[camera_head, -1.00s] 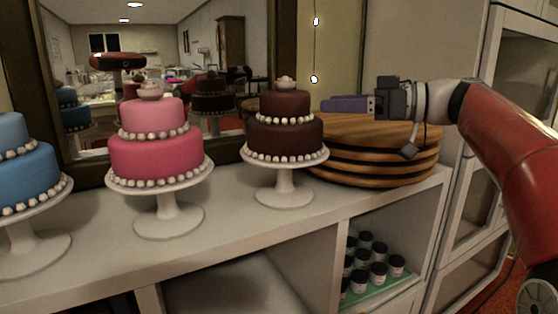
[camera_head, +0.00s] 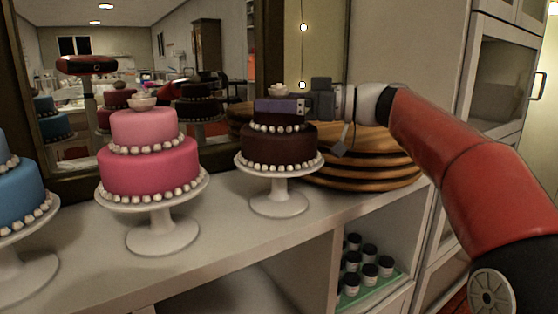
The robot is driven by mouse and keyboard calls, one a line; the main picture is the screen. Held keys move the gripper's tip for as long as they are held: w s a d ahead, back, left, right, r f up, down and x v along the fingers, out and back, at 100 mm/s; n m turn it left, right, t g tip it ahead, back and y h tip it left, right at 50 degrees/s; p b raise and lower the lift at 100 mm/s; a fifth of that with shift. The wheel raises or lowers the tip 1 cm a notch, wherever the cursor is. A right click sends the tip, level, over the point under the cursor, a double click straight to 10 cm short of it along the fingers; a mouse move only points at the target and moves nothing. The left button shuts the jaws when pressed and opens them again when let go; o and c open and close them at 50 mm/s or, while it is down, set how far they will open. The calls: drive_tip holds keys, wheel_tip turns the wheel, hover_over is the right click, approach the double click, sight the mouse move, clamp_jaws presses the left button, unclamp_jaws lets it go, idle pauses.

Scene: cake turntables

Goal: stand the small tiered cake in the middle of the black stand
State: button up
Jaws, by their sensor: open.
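The brown two-tier cake (camera_head: 282,143) has white beads around its tiers and a small pale topper. It stands upright on a white pedestal stand (camera_head: 279,203). My gripper (camera_head: 262,105), with purple fingers, points left across the cake's upper tier and hides part of it. I cannot tell whether the fingers touch the cake. They are open, seen from the side. A larger pink two-tier cake (camera_head: 148,165) stands on a white pedestal to the left. A blue cake (camera_head: 15,192) is cut off at the left edge. I see no black stand.
Stacked round wooden boards (camera_head: 365,165) with dark bands stand right of the brown cake, partly behind my arm. A mirror (camera_head: 160,40) is behind the cakes. The white counter (camera_head: 235,225) is clear in front; dark-lidded jars (camera_head: 370,270) sit on a shelf below.

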clamp_jaws()
idle(0.6)
drive_tip(key=shift+r, duration=0.15)
